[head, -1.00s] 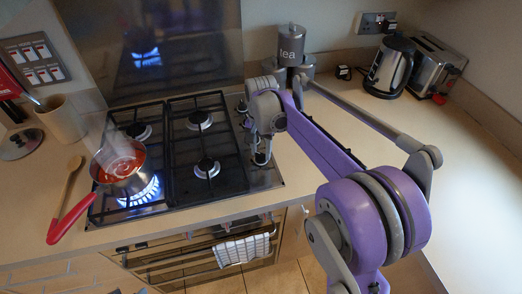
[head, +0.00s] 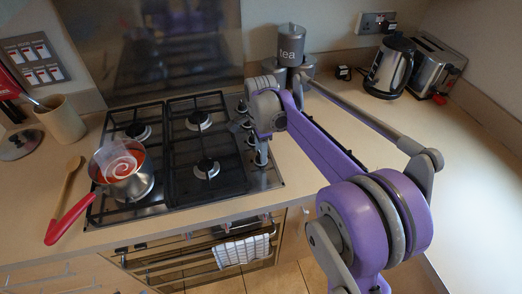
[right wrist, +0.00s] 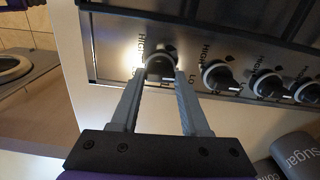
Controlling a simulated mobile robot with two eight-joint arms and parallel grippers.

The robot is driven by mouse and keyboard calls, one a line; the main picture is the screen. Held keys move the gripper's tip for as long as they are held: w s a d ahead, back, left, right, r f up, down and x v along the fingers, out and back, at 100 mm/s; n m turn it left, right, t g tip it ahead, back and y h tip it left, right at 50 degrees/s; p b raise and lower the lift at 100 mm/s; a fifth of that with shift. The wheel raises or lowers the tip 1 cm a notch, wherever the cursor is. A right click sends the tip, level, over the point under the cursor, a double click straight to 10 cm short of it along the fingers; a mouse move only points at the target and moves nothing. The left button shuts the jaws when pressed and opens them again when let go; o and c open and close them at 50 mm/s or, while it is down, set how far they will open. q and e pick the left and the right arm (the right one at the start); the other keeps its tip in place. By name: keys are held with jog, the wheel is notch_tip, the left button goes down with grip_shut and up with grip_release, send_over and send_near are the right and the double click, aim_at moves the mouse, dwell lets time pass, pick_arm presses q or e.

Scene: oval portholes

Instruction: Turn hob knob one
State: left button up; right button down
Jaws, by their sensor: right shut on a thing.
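My right gripper (right wrist: 160,72) is shut on a dark, round hob knob (right wrist: 160,66) with a pale ring, at the left end of the row in the right wrist view. One finger lies on each side of it. "HIGH" and "LO" markings show beside it. Several other knobs, such as the neighbouring knob (right wrist: 217,77), stand apart to its right. In the head view the arm reaches to the right side of the black hob (head: 185,186) and partly covers the knobs. No flame shows on the hob. My left gripper is in neither view.
A pan of red sauce (head: 118,172) with a red handle sits on the front left burner, beside a wooden spoon (head: 70,180). Grey canisters (head: 291,46), a kettle (head: 391,66) and a toaster (head: 431,68) stand at the back. The right worktop (head: 475,165) is clear.

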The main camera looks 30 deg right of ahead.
jog(key=shift+m, duration=0.4)
jog(key=shift+c, duration=1.9)
grip_release()
notch_tip(320, 180, up, 11)
jog(key=shift+p, duration=0.3)
jog(key=shift+a+f, duration=0.1)
jog(key=s+a+f+n+t, duration=0.1)
jog(key=s+a+f+n, duration=0.2)
jog(key=s+n, duration=0.4)
jog(key=s+a+f+n+t, duration=0.2)
jog(key=s+a+f+n, duration=0.2)
jog(key=s+f+n, duration=0.2)
jog(key=s+a+f+n+t, duration=0.2)
jog(key=s+a+f+n, duration=0.1)
jog(key=s+f+n, duration=0.2)
jog(key=s+n, duration=0.2)
jog(key=s, duration=0.1)
jog(key=shift+s+a+f+n, duration=0.15)
jog(key=shift+s+n, duration=0.1)
jog(key=shift+n, duration=0.15)
